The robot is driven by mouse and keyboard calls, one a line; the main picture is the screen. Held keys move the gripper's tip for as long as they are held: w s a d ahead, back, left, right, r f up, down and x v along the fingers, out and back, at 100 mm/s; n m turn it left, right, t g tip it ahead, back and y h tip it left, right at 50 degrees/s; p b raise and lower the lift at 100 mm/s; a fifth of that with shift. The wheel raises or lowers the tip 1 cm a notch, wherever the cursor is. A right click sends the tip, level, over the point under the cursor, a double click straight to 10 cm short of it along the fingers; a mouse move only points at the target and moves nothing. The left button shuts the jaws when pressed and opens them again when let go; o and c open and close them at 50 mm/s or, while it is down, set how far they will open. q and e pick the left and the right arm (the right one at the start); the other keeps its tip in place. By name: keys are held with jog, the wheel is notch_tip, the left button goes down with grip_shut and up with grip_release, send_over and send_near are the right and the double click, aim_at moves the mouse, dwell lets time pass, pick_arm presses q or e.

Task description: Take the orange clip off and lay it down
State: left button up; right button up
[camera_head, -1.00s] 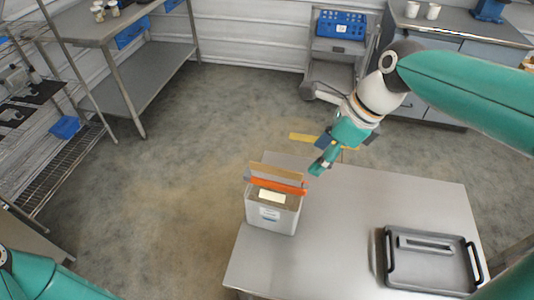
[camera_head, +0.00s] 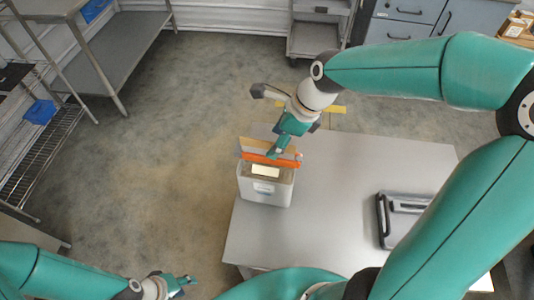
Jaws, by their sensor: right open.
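The orange clip (camera_head: 262,159) lies across the top of a pale box-shaped hopper (camera_head: 265,190), along the foot of an upright tan sheet (camera_head: 257,145). The hopper stands at the left of the metal table. My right gripper (camera_head: 277,153) is open, with its fingers pointing down at the right part of the clip. I cannot tell whether they touch it. My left gripper (camera_head: 186,282) is low in the view, left of the table and away from the hopper; its finger opening is too small to make out.
The metal table (camera_head: 335,180) is bare between the hopper and a grey tray (camera_head: 383,222) with dark handles. My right arm hides part of the tray. Shelving (camera_head: 130,65) stands at the back left, and a trolley (camera_head: 318,35) at the back.

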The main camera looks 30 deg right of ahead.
aim_at(239, 152)
jog(key=shift+a+f, duration=0.1)
jog(key=shift+f, duration=0.45)
jog(key=x, duration=0.4)
jog(key=shift+s+f+p, duration=0.1)
jog(key=shift+f+p, duration=0.1)
jog(key=shift+p, duration=0.2)
jog(key=c, duration=1.2)
jog(key=shift+r, duration=0.1)
